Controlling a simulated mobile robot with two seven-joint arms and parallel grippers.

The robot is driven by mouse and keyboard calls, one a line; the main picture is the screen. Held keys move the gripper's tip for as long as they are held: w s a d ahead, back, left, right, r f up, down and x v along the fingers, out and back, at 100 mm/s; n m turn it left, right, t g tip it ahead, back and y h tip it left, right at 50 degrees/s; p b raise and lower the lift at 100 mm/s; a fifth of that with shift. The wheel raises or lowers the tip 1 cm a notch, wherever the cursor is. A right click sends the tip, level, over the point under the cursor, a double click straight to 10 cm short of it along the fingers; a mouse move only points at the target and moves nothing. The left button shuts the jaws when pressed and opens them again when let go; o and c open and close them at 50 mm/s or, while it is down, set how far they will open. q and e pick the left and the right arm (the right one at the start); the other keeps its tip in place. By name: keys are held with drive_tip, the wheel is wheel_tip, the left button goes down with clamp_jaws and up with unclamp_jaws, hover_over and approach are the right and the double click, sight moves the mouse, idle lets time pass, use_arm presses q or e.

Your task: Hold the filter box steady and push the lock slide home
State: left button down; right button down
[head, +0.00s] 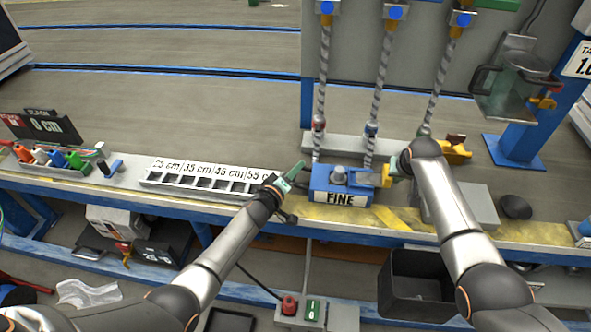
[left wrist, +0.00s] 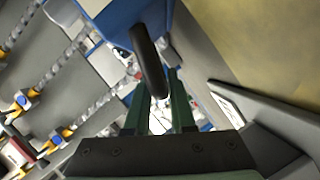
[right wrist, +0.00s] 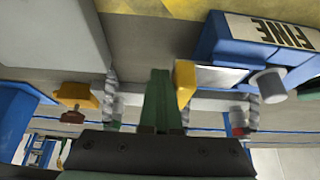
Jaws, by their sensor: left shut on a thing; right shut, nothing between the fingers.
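The blue filter box (head: 327,197) with a FINE label sits on the bench near its front edge; it also shows in the right wrist view (right wrist: 207,42). My left gripper (head: 294,171) is at its left side, shut on the dark curved handle (left wrist: 148,60) of the box. The lock slide is a pale metal bar (right wrist: 222,77) with a yellow end (right wrist: 184,82), sticking out of the box's right side. My right gripper (right wrist: 160,78) is shut and empty, its green fingers right beside the yellow end. I cannot tell whether they touch it.
Twisted hoses (head: 369,105) hang behind the box. A slotted rack (head: 205,186) lies to its left. A grey block (head: 479,203) and a dark knob (head: 515,207) are to the right. A black bin (head: 417,290) hangs below the bench edge.

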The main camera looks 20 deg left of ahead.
sight(386, 175)
drive_tip(key=shift+s+a, duration=0.15)
drive_tip(key=shift+a, duration=1.4)
drive_tip(key=shift+d, duration=0.25)
drive_tip(key=shift+d, duration=0.85)
wheel_tip(386, 175, up, 8)
idle(0.6)
use_arm(q)
drive_tip(key=c, duration=0.7)
unclamp_jaws()
drive_tip(key=shift+s+a+r, duration=0.1)
drive_tip(key=shift+s+a, duration=0.15)
drive_tip(key=shift+s, duration=0.2)
drive_tip(key=v, duration=1.1)
drive_tip(key=shift+d, duration=0.1)
